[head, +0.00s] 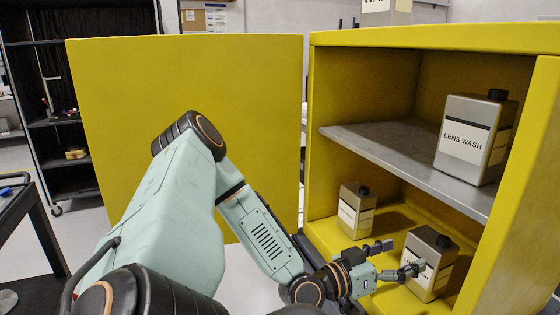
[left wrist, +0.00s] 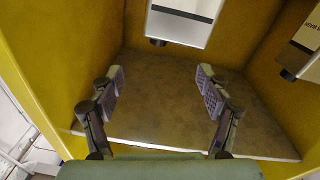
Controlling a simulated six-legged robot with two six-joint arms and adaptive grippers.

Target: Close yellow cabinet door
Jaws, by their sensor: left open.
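The yellow cabinet (head: 430,40) stands at the right in the head view, its front open. Its yellow door (head: 245,80) is swung wide open to the left, partly hidden behind my left arm. My left gripper (head: 405,257) is open and empty, at the lower compartment in front of a grey bottle (head: 430,246). I cannot tell whether a finger touches that bottle. In the left wrist view, the spread fingers (left wrist: 160,82) have nothing between them, with the yellow cabinet interior beyond. My right gripper is not in view.
A lens wash bottle (head: 475,140) stands on the grey shelf (head: 375,138). A smaller grey bottle (head: 357,210) stands in the lower compartment. Bottles also show in the left wrist view (left wrist: 185,22). A black rack (head: 60,130) stands behind the door at the left.

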